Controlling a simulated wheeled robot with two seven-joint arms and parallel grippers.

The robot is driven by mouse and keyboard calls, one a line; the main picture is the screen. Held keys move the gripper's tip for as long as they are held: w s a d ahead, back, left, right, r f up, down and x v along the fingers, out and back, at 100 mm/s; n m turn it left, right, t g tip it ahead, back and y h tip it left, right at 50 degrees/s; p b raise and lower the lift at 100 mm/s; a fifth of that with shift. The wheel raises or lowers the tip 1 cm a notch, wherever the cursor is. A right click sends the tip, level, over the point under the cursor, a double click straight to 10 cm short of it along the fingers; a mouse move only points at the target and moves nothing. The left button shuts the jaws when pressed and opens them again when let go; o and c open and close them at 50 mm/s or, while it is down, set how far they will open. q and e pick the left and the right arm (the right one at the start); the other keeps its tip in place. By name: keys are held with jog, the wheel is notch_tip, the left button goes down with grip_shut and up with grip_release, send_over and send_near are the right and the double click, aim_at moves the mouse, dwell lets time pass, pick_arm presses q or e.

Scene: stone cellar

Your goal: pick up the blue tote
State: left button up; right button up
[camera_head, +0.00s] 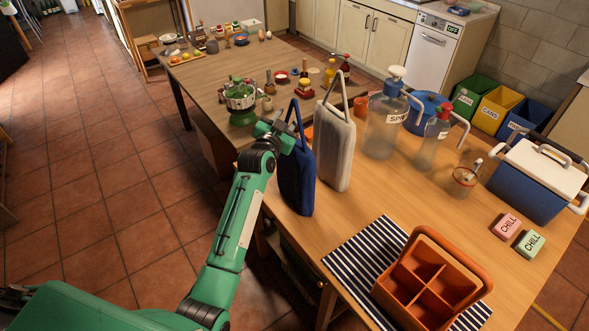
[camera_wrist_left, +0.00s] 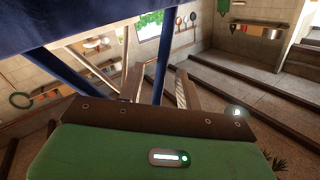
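The blue tote (camera_head: 296,180) stands upright at the left edge of the near wooden table, its thin handle loop rising above it. My left gripper (camera_head: 274,129) is at the handle's left side, above the tote body. In the left wrist view the tote (camera_wrist_left: 110,14) fills the top, with one strap at left and another running down between my two separated fingers (camera_wrist_left: 157,88). The gripper looks open around that strap, not closed on it. Contact cannot be told. My right gripper is not in view.
A light grey tote (camera_head: 335,146) stands close on the right of the blue one. An orange caddy (camera_head: 470,262) sits on a striped mat (camera_head: 350,258) in front. Open floor lies left.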

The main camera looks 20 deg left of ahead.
pick_arm(q)
jog(key=shift+w, duration=0.75)
jog(key=shift+d, duration=0.1)
grip_shut()
dwell(0.8)
